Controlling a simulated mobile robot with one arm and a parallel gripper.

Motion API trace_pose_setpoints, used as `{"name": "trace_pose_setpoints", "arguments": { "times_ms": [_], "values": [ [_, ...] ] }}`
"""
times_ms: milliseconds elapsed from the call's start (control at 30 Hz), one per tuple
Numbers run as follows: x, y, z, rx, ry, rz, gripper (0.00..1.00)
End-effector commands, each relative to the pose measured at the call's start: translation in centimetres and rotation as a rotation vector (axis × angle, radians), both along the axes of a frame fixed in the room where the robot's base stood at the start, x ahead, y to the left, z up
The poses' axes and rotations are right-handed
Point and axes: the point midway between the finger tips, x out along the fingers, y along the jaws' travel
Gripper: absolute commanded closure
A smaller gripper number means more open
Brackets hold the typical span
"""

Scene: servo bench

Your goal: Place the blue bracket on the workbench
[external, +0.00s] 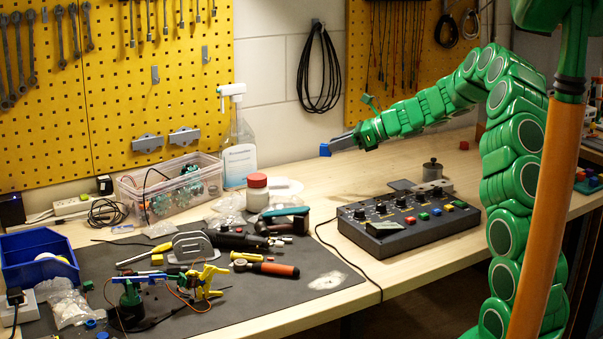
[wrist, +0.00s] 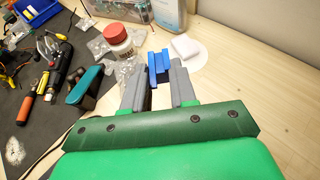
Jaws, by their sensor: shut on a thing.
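The blue bracket (external: 325,149) is small and sits at the tip of my gripper (external: 343,143) in the external view. In the wrist view the blue bracket (wrist: 158,66) is between the two grey fingers of my gripper (wrist: 159,76), which is shut on it. The external view shows the bracket held in the air over the back part of the wooden workbench (external: 310,195). The bracket's lower part is hidden between the fingers in the wrist view.
A control box (external: 405,220) with knobs and buttons stands below and right of the gripper. A red-lidded jar (external: 257,191), spray bottle (external: 238,145) and clear bin (external: 170,190) stand to the left. Tools crowd the dark mat (external: 215,318). Bare wood shows behind the control box.

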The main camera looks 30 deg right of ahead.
Motion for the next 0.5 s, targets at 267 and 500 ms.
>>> {"name": "trace_pose_setpoints", "arguments": {
  "times_ms": [267, 500],
  "values": [
    [-1.7, -5.3, 0.2, 0.0, -0.004, -0.079, 1.0],
    [-1.8, -5.9, 0.1, -0.001, -0.003, -0.087, 1.0]
  ]
}}
